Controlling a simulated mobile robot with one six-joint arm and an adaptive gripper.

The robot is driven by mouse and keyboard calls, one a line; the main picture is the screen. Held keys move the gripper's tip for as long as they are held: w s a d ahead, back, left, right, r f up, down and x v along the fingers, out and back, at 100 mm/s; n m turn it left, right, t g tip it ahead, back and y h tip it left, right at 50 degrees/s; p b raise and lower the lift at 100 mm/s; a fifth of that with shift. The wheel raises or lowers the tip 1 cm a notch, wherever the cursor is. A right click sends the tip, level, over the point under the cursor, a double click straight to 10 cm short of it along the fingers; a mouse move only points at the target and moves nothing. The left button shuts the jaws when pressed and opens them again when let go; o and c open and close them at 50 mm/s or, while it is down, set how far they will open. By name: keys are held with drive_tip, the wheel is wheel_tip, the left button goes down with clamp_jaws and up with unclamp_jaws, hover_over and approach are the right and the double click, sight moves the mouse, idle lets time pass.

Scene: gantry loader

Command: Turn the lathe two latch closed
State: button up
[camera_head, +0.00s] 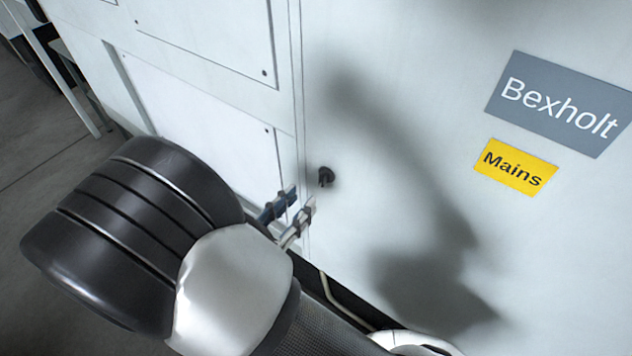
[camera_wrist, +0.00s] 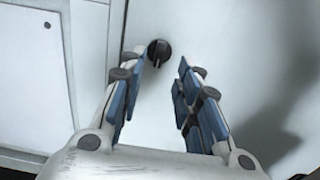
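The latch (camera_head: 325,176) is a small black round knob with a raised grip, set in the white cabinet face just right of a vertical seam. In the wrist view the latch (camera_wrist: 158,52) shows beyond the fingertips, between them and nearer the left finger. My gripper (camera_head: 293,205) is just below and left of the latch in the head view, with its fingers apart. In the wrist view my gripper (camera_wrist: 160,68) is open with blue finger pads and nothing between them. It appears apart from the latch.
The white cabinet (camera_head: 400,80) fills most of the view, with a grey "Bexholt" sign (camera_head: 556,103) and a yellow "Mains" label (camera_head: 515,167) at right. Recessed panels (camera_head: 205,130) lie left of the seam. Grey floor (camera_head: 40,130) is open at the far left.

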sight(320, 180)
drive_tip(key=x, duration=0.7)
drive_tip(key=shift+c, duration=0.6)
clamp_jaws()
